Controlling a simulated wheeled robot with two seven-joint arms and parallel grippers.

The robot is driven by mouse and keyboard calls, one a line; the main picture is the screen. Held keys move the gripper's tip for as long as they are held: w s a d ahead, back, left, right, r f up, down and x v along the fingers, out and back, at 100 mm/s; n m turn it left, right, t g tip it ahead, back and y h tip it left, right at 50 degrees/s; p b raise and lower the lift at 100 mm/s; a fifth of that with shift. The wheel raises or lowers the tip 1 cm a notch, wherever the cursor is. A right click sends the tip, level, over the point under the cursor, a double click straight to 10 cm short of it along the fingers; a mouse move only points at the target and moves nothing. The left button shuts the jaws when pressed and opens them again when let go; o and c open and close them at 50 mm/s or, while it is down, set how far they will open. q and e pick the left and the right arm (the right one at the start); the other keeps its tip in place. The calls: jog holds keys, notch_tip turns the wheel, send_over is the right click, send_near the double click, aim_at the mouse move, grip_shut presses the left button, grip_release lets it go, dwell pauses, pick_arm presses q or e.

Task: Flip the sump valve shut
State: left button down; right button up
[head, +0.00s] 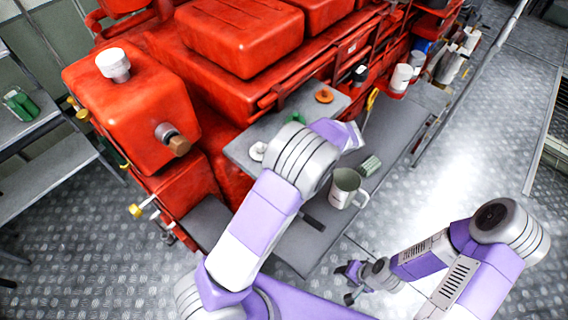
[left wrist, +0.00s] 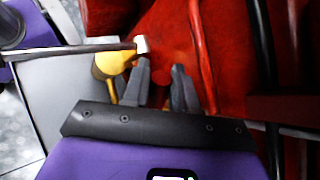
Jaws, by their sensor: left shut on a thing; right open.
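In the left wrist view a yellow fitting (left wrist: 112,65) lies just left of my left gripper (left wrist: 161,70). A thin dark rod with a pale tip crosses from the left to it. I cannot tell for certain whether this is the sump valve. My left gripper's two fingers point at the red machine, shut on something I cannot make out. In the head view my left wrist hides that gripper. My right gripper (head: 350,283) is open and empty, low over the floor right of the bench.
The red diesel unit (head: 120,110) fills the upper left. Shelves (head: 40,180) stand at left. Floor (head: 450,150) at right is clear.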

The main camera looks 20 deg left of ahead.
pick_arm(q)
jog(key=shift+w+d+r+m+g+y+p, duration=0.15)
jog(key=shift+w+r+m+g+y+p, duration=0.15)
jog(key=shift+w+r+g+p, duration=0.5)
jog(key=shift+s+f, duration=0.25)
jog(key=shift+f, duration=0.05)
jog(key=c, duration=1)
grip_release()
jog(key=shift+d, duration=0.1)
jog(key=shift+p+v, duration=0.45)
jog(key=shift+v, duration=3.25)
jog(key=shift+s, duration=0.15)
